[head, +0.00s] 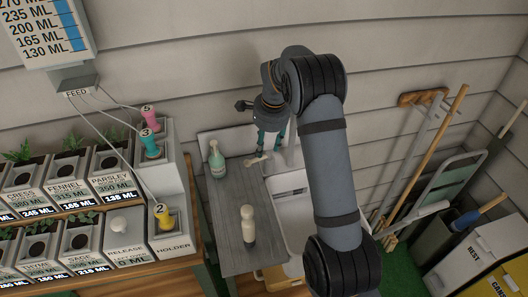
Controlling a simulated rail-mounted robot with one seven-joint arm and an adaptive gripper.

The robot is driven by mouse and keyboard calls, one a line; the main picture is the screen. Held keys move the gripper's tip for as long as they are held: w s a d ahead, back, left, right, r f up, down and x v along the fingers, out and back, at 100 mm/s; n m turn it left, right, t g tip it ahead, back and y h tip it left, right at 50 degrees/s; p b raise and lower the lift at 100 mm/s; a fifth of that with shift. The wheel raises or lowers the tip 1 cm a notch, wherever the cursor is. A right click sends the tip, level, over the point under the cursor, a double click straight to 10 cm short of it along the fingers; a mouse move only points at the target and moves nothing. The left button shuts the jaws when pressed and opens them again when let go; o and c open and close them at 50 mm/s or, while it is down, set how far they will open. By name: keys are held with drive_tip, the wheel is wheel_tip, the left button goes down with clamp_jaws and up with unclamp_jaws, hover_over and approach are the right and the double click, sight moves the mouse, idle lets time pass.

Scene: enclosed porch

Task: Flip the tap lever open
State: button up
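A pale tap (292,151) stands at the back of the white sink basin (293,185), partly hidden behind my arm. My gripper (269,146) points down just left of the tap, near the wall. Its two teal fingers are apart, with nothing visible between them. A small cream, bone-shaped piece (256,160) shows just below and left of the fingertips. I cannot tell whether it is the tap lever or a loose item. I cannot make out the lever's position or any contact with it.
A green bottle (216,160) and a cream bottle-shaped object (248,226) stand on the grey counter (228,208) left of the basin. Planters and a holder unit (170,243) fill the left. Long-handled tools (436,150) and a green step stool (448,188) lean at right.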

sight(264, 157)
drive_tip(key=f, duration=0.2)
drive_tip(key=w+f+p, duration=0.1)
drive_tip(key=f, duration=0.3)
drive_tip(key=shift+w+a+f, duration=0.1)
drive_tip(key=shift+w+a, duration=0.1)
drive_tip(key=shift+a, duration=0.15)
drive_tip(key=shift+c, duration=1.3)
clamp_jaws()
